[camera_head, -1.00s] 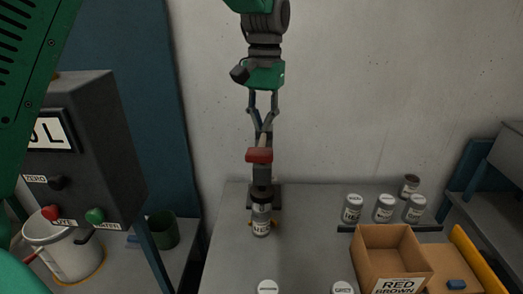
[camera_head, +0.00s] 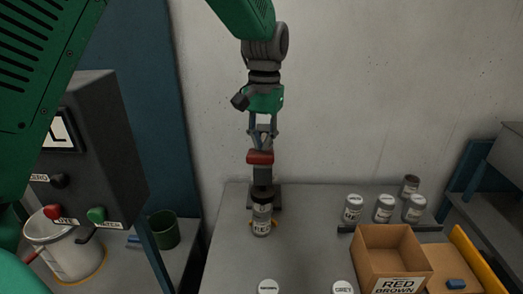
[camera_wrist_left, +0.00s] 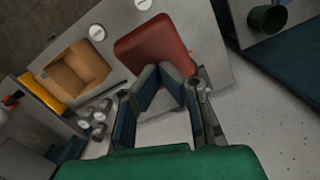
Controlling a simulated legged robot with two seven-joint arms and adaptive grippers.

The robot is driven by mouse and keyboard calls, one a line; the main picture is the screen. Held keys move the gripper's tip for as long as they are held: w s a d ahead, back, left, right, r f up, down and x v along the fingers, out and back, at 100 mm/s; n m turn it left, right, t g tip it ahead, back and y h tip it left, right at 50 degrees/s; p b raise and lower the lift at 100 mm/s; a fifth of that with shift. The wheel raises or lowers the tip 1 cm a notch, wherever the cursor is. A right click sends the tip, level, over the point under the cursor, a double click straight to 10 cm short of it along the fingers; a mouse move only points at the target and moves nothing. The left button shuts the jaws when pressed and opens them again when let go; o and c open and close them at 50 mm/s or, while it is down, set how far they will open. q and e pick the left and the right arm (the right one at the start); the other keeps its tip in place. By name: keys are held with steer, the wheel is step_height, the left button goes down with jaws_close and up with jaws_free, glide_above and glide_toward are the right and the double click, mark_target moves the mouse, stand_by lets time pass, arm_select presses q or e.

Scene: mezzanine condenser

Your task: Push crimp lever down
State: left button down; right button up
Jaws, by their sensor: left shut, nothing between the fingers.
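The crimp lever has a red handle (camera_head: 260,157) on top of a dark crimper (camera_head: 264,177) at the back of the bench. A silver can (camera_head: 261,219) with a printed label stands upright under the crimper head. My left gripper (camera_head: 262,146) points down, directly over the red handle, with its fingers shut and empty. The fingertips are at the handle or just behind it; contact cannot be told. In the left wrist view the red handle (camera_wrist_left: 153,45) lies just beyond the closed fingertips (camera_wrist_left: 166,73). My right gripper is not in view.
An open cardboard box (camera_head: 391,239) labelled red brown stands at the right of the bench (camera_head: 310,225). Several small cans (camera_head: 384,208) stand behind it. A dark control box (camera_head: 85,150) and a white bucket (camera_head: 62,246) are at the left. The wall is close behind.

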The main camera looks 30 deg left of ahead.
mark_target(262, 156)
arm_select(q)
steer(key=shift+f+b, duration=0.3)
steer(key=shift+f, duration=1.5)
steer(key=shift+w+a+r+p, duration=0.1)
steer(key=shift+w+r+p, duration=0.15)
steer(key=shift+w, duration=0.3)
steer(key=shift+w+a+r+p, duration=0.1)
steer(key=shift+w+r+p, duration=0.15)
steer(key=shift+w, duration=0.25)
steer(key=shift+w+a, duration=0.15)
steer(key=shift+w, duration=0.3)
step_height(262, 156, up, 12)
steer(key=w, duration=0.1)
steer(key=shift+w+a, duration=0.2)
